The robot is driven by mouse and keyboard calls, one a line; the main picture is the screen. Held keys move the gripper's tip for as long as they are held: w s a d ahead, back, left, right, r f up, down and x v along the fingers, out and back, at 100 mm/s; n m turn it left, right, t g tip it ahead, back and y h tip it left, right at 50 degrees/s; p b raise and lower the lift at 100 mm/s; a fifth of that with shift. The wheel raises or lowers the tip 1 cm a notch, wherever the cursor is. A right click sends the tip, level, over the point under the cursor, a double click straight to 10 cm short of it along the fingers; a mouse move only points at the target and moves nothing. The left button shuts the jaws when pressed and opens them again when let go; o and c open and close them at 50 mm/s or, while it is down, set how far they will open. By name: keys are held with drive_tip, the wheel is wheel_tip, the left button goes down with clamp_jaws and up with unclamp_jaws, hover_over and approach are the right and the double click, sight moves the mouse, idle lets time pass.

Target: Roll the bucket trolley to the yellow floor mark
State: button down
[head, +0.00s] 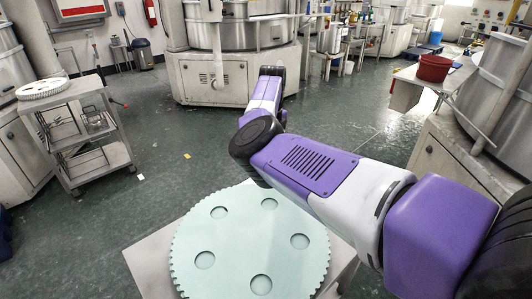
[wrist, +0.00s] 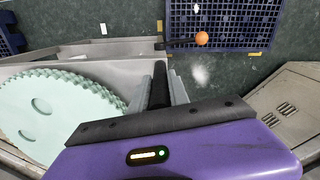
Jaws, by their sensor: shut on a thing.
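A red bucket (head: 434,68) stands on a pale low top (head: 405,97) at the right of the head view; I cannot tell whether this is the bucket trolley. A small yellow patch (head: 187,156) lies on the floor left of my arm; whether it is the yellow floor mark is unclear. In the wrist view my gripper (wrist: 162,88) is shut on a dark bar beside a grey tray-like top (wrist: 100,70). The bar's lower part is hidden by my gripper body. In the head view my arm hides the gripper's fingers.
A mint toothed disc (head: 250,240) lies on a pale top close in front. A grey shelf trolley (head: 95,155) stands at left. A machine (head: 215,80) blocks the back. In the wrist view are an orange knob (wrist: 202,38) and a blue pallet (wrist: 225,18). Floor at centre left is open.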

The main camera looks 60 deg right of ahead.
drive_tip(key=shift+s+d+r, duration=0.1)
drive_tip(key=shift+d+r, duration=0.05)
drive_tip(key=shift+d, duration=0.15)
drive_tip(key=c, duration=1.3)
unclamp_jaws()
drive_tip(key=shift+d, duration=0.1)
drive_tip(key=shift+o, duration=0.2)
drive_tip(key=shift+r, duration=3.8)
